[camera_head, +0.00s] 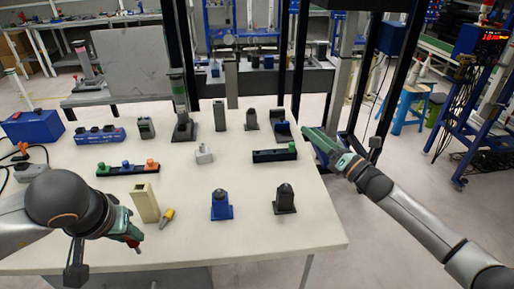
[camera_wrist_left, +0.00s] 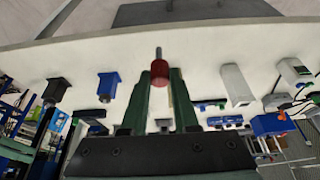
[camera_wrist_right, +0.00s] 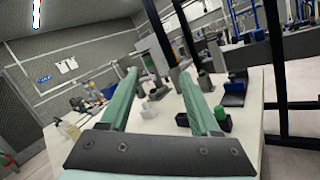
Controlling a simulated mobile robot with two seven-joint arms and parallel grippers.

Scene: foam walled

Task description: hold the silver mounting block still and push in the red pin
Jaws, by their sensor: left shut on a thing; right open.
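My left gripper (camera_head: 128,233) is shut on the red pin (camera_wrist_left: 159,73), low over the near left part of the table. The pin's thin grey shank sticks out beyond the green fingertips in the left wrist view. In the head view the red end (camera_head: 134,246) shows just below the fingers. A small light-grey block (camera_head: 204,153), seemingly the silver mounting block, stands mid-table, apart from both grippers. My right gripper (camera_head: 324,146) is open and empty past the table's right edge. Its spread fingers (camera_wrist_right: 158,75) show in the right wrist view.
The white table (camera_head: 270,235) holds a beige upright block (camera_head: 145,202), a yellow-handled tool (camera_head: 167,217), a blue fixture (camera_head: 221,205), a dark fixture (camera_head: 285,199), and a black rail (camera_head: 275,155). A strip with coloured knobs (camera_head: 128,168) lies left. Dark posts stand behind. The front right is clear.

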